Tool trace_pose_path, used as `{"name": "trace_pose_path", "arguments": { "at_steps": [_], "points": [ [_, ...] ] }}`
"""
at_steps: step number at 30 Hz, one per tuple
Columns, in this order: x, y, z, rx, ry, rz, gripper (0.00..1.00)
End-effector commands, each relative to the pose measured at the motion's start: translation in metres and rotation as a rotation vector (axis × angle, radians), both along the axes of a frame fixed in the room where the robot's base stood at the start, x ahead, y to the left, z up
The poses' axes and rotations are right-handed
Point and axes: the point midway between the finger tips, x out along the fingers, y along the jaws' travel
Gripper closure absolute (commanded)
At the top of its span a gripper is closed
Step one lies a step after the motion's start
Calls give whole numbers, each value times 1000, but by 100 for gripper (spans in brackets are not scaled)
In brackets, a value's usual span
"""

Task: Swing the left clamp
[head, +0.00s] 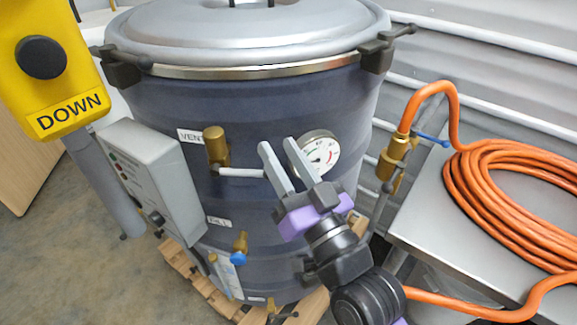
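The left clamp (122,66) is a dark clamp on the rim at the left of the large dark blue drum (270,110). A similar right clamp (378,54) sits on the rim at the right, its handle pointing outward. Both clamps touch the edge of the grey lid (250,32), which rests on the drum. My gripper (278,147) is in front of the drum, below and right of the left clamp and well apart from it. Its two grey fingers are spread with nothing visible between them. The far side of the left clamp is hidden.
A yellow DOWN pendant (50,65) stands close at the left. A grey control box (155,180), a brass vent valve (216,145) and a round gauge (318,153) are on the drum's front. An orange hose (520,190) lies coiled on a metal table (430,215) at right.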

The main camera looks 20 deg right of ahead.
Motion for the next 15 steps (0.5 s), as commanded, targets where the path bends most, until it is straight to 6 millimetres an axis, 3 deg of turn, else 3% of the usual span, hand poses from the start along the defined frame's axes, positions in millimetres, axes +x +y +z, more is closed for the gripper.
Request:
{"name": "trace_pose_path", "arguments": {
  "at_steps": [6, 15],
  "points": [
    [-11, -6, -14, -4, 10, -19, 66],
    [-13, -7, -15, -5, 10, -23, 66]
  ]
}}
